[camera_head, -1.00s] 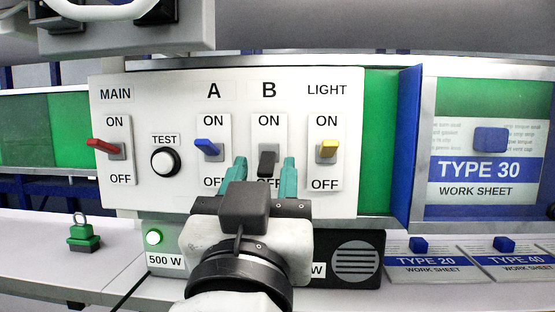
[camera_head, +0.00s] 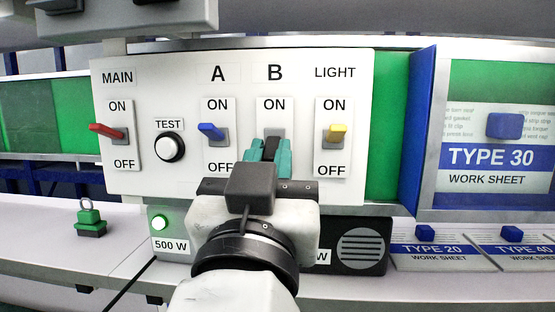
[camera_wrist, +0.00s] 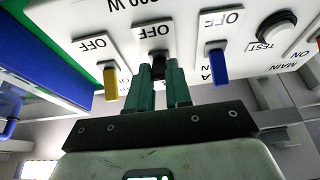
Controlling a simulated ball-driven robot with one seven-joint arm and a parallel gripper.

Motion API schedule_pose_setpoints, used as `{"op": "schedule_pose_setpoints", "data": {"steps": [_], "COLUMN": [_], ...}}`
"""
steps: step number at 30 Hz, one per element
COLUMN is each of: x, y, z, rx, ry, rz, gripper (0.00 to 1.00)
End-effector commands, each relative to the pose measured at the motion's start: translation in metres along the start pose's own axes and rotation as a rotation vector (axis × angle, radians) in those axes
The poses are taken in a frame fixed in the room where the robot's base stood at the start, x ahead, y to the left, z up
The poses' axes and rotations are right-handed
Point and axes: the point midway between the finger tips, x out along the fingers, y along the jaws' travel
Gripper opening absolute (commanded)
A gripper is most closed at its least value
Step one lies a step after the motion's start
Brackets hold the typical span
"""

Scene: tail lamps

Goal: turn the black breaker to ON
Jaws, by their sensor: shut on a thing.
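The black breaker (camera_head: 271,146) is the switch under the letter B on the white panel (camera_head: 190,185). Its lever hangs toward OFF in the head view, partly hidden by the fingers. My gripper (camera_head: 270,152) is in front of it, with its teal fingers shut on the black lever from both sides. In the wrist view the black lever (camera_wrist: 161,66) shows between the tips of the fingers (camera_wrist: 161,80).
The blue lever (camera_head: 211,131) of A is close on the left and the yellow LIGHT lever (camera_head: 337,131) close on the right. The red MAIN lever (camera_head: 106,131) and the TEST button (camera_head: 169,147) are farther left.

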Motion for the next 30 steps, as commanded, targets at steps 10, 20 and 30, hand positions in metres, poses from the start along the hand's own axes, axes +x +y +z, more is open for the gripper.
{"op": "schedule_pose_setpoints", "data": {"steps": [10,20,30], "x": [0.002,0.006,0.011], "y": [-0.001,-0.001,0.000], "z": [-0.009,-0.025,-0.032], "rx": [0.001,0.001,0.004], "ry": [-0.063,-0.301,-0.597], "rz": [-0.001,-0.001,0.000], "gripper": [0.00,0.00,0.00]}}
